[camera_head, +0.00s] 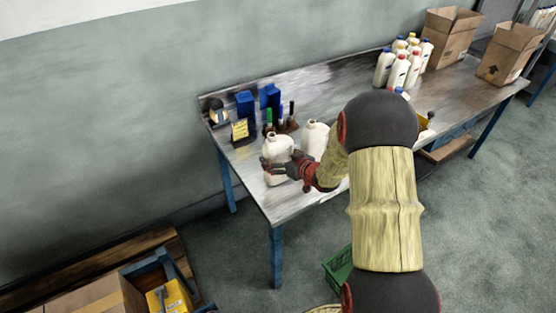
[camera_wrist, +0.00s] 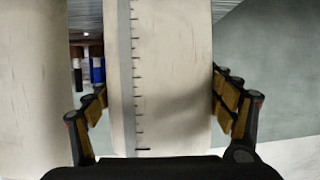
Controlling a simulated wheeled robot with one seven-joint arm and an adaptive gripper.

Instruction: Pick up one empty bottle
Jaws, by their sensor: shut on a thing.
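A white bottle (camera_head: 277,152) without a cap stands near the front left of the metal table. My gripper (camera_head: 281,168) is shut on this bottle from the right, with its fingers around the body. In the wrist view the bottle (camera_wrist: 175,75) fills the middle, with a graduated strip along its side, and my gripper's fingers (camera_wrist: 165,115) lie on both sides of it. A second white bottle (camera_head: 315,137) stands just behind and to the right, partly hidden by my arm. I cannot tell whether the held bottle touches the table.
The metal table (camera_head: 330,90) runs along the wall. Blue holders (camera_head: 270,97), a yellow note block (camera_head: 240,130) and markers (camera_head: 282,115) are close behind the bottle. Several capped bottles (camera_head: 399,70) and cardboard boxes (camera_head: 450,38) stand at the far right. A green crate (camera_head: 338,268) is below.

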